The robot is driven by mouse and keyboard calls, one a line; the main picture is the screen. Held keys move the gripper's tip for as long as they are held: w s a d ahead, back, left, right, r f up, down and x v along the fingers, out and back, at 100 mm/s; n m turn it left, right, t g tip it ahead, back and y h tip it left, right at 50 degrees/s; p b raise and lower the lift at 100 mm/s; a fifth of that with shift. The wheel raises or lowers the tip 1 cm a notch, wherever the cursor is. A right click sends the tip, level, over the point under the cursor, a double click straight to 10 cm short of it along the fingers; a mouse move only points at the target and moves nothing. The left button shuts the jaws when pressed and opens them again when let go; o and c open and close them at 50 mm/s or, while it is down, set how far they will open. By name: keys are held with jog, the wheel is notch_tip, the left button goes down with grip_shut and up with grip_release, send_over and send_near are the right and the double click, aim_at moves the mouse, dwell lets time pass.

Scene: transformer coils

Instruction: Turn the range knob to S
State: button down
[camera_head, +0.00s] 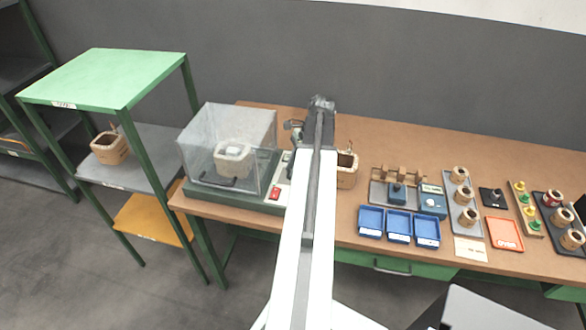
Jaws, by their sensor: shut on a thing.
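The coil tester has a green base (225,190) and a clear cover (205,128) on the table's left end. A coil (233,155) sits under the cover. A red switch (275,193) is at the front of its panel (287,163). The range knob and its markings cannot be made out; my arm and wrist cover that area. My gripper (296,130) is at the far end of my arm, at the panel's back right. It is shut on what seems to be the range knob; the fingertips are small and partly hidden. The pointer direction cannot be read.
A coil (347,172) stands right of my arm. Blue trays (399,227), a blue meter (432,202), a grey coil tray (464,205) and a red tray (504,234) fill the right side. A green shelf unit (110,75) stands at left. The table's back strip is clear.

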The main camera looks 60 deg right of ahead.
jog(key=shift+n+g, duration=0.4)
jog(key=shift+n, duration=0.6)
jog(key=c, duration=1.2)
grip_release()
jog(key=p+v, duration=0.7)
jog(key=shift+d+r, duration=0.25)
jog(key=shift+r, duration=0.05)
